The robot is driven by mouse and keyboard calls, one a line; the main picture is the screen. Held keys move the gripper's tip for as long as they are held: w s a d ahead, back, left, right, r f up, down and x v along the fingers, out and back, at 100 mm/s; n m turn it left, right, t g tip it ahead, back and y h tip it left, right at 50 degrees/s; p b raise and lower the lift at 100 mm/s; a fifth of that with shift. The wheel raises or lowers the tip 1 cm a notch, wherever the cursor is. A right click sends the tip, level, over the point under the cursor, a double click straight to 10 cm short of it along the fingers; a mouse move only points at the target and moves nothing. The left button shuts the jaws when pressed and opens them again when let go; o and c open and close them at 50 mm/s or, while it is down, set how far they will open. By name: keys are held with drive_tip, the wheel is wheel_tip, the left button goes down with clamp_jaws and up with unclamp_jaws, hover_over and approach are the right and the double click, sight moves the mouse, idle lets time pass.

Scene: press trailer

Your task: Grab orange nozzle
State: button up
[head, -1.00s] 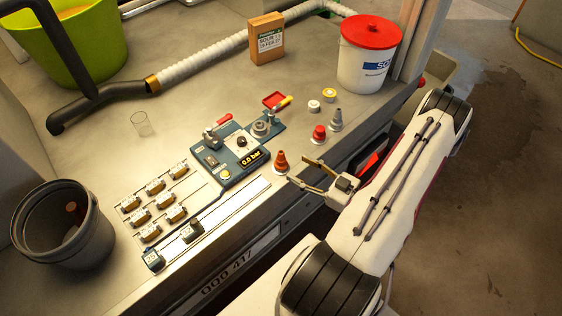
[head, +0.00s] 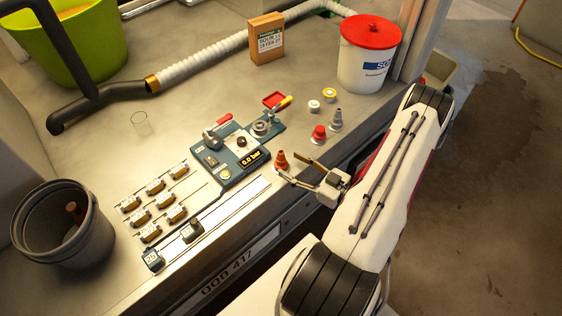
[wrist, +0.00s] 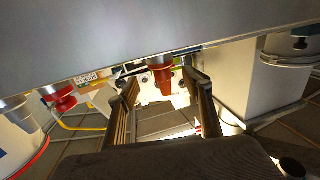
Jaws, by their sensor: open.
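The orange nozzle (head: 281,160) stands upright near the front edge of the grey work surface, just right of the blue press panel. My gripper (head: 295,167) is open. Its fingertips are close to the nozzle on its right side in the head view, low over the table edge. In the wrist view the orange nozzle (wrist: 162,77) appears upside down between the two open fingers (wrist: 163,90), towards their tips. I cannot tell whether a finger touches it.
A red nozzle (head: 319,133) and a grey nozzle (head: 336,122) stand right of the orange one. Behind them are a white cap (head: 314,106) and a red-lidded bucket (head: 365,65). The press panel (head: 228,160) lies close to the left.

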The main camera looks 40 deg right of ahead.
sight(285, 164)
drive_tip(key=shift+w+a+f, duration=0.25)
drive_tip(key=shift+w+a, duration=0.05)
drive_tip(key=shift+w, duration=0.35)
drive_tip(key=shift+w+a+f, duration=0.2)
drive_tip(key=shift+w+a, duration=0.05)
drive_tip(key=shift+w, duration=0.4)
drive_tip(key=shift+x, duration=0.95)
drive_tip(key=shift+d, duration=0.1)
drive_tip(key=c, duration=1.3)
